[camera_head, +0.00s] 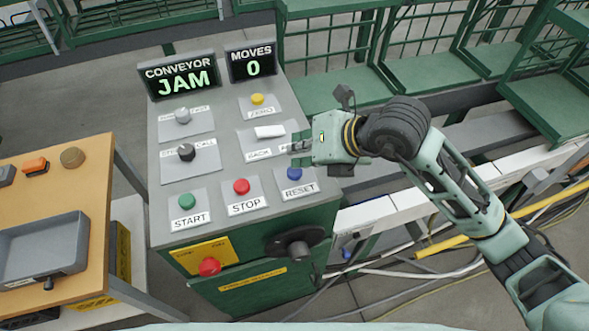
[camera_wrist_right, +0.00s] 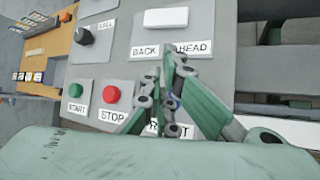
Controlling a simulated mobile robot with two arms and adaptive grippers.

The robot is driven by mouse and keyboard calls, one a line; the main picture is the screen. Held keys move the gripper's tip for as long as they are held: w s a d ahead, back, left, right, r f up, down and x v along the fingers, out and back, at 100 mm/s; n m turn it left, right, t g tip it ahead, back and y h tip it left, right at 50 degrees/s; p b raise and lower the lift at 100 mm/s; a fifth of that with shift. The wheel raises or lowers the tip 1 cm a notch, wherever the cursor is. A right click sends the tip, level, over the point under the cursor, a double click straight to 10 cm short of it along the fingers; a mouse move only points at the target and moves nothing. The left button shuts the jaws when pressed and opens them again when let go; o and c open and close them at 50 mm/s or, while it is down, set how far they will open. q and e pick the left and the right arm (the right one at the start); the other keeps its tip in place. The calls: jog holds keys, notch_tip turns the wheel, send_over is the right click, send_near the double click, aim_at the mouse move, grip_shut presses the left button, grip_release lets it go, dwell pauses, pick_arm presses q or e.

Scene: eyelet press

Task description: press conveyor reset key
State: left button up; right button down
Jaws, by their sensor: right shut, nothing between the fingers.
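The reset key is a blue button (camera_head: 294,173) above the RESET label, at the lower right of the grey control panel (camera_head: 222,160). In the right wrist view the blue button (camera_wrist_right: 172,103) is mostly hidden behind my fingers. My right gripper (camera_head: 296,147) is shut and empty. It hangs over the right side of the panel, between the white BACK/AHEAD rocker (camera_head: 269,132) and the blue button. It appears apart from the button; the exact height is unclear. The display (camera_head: 184,77) reads CONVEYOR JAM. My left gripper is not in view.
A red STOP button (camera_head: 241,186) and a green START button (camera_head: 187,201) sit left of the blue one. A yellow ZERO button (camera_head: 257,99) and two knobs are higher up. A red button (camera_head: 209,266) and black knob (camera_head: 297,248) are on the front. A wooden table (camera_head: 92,165) stands left.

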jog(key=shift+f+b, duration=0.6)
jog(key=shift+f, duration=0.1)
dwell(0.6)
jog(key=shift+r, duration=0.15)
dwell(0.3)
jog(key=shift+r+p, duration=0.65)
jog(key=shift+r, duration=0.2)
notch_tip(320, 180, up, 5)
jog(key=p, duration=0.3)
dwell(0.7)
